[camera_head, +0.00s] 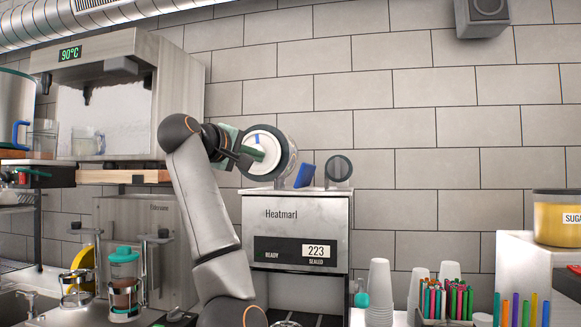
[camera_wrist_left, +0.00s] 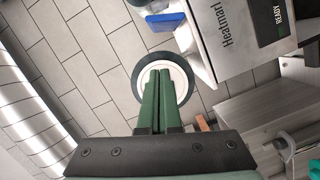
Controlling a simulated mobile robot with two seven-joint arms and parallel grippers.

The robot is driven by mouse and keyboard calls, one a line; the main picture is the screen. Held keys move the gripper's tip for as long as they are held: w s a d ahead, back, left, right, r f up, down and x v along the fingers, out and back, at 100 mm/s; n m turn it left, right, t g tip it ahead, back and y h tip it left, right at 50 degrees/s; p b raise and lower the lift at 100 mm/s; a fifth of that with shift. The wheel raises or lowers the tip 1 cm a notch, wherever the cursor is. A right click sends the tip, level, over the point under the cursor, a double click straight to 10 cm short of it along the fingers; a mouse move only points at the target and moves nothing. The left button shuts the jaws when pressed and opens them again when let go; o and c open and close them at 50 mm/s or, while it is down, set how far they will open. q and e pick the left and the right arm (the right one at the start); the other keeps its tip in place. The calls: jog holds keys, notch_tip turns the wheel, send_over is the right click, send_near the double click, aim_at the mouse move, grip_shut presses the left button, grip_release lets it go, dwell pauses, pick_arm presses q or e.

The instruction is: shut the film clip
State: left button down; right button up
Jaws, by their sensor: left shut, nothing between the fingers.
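The cup sealer (camera_head: 301,214) stands below a white film roll (camera_head: 262,138) with a dark rim. A blue flap (camera_head: 304,176), which looks like the film clip, stands tilted up on the sealer's top, right of the roll. It also shows at the top of the left wrist view (camera_wrist_left: 164,21). My left gripper (camera_head: 257,154) is in front of the roll's face, left of the blue flap and apart from it. In the left wrist view its green fingers (camera_wrist_left: 160,75) are together and empty, overlapping the roll (camera_wrist_left: 181,82). My right gripper is out of view.
A smaller round roller (camera_head: 338,168) sits at the sealer's top right. Stacked cups (camera_head: 379,290) and pens (camera_head: 447,301) stand to the lower right. A metal machine (camera_head: 130,95) is at the left.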

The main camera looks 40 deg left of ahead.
pick_arm(q)
jog(key=p, duration=0.3)
send_near(306, 176)
jog(key=a+r, duration=0.3)
jog(key=a, duration=0.1)
jog(key=w+d, duration=0.1)
jog(key=w+d+f, duration=0.1)
jog(key=shift+d+f, duration=0.25)
jog(key=shift+d, duration=0.05)
